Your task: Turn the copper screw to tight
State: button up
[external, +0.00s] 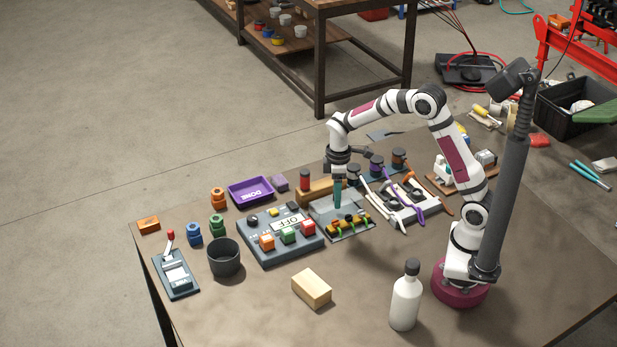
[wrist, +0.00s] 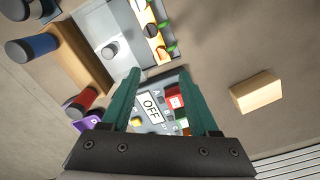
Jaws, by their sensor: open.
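My gripper (external: 337,196) points down above the small plate with the terminal strip. In the wrist view its two green fingers (wrist: 160,75) are apart with nothing between them. The terminal strip (external: 349,225) is yellow-orange with dark and green parts. It also shows in the wrist view (wrist: 155,32), ahead of the fingertips, with a small brown-orange round spot on it. I cannot tell for sure whether that spot is the copper screw. A grey round knob (wrist: 110,50) sits on the pale plate beside the strip.
A button box reading OFF (external: 282,238) stands left of the plate. A tray of cables (external: 402,205) is to the right. A wooden block (external: 312,288) and a white bottle (external: 405,302) stand in front.

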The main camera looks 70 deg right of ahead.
aim_at(336, 223)
notch_tip(336, 223, down, 9)
jog(key=shift+f, duration=0.1)
jog(key=shift+c, duration=0.2)
grip_shut()
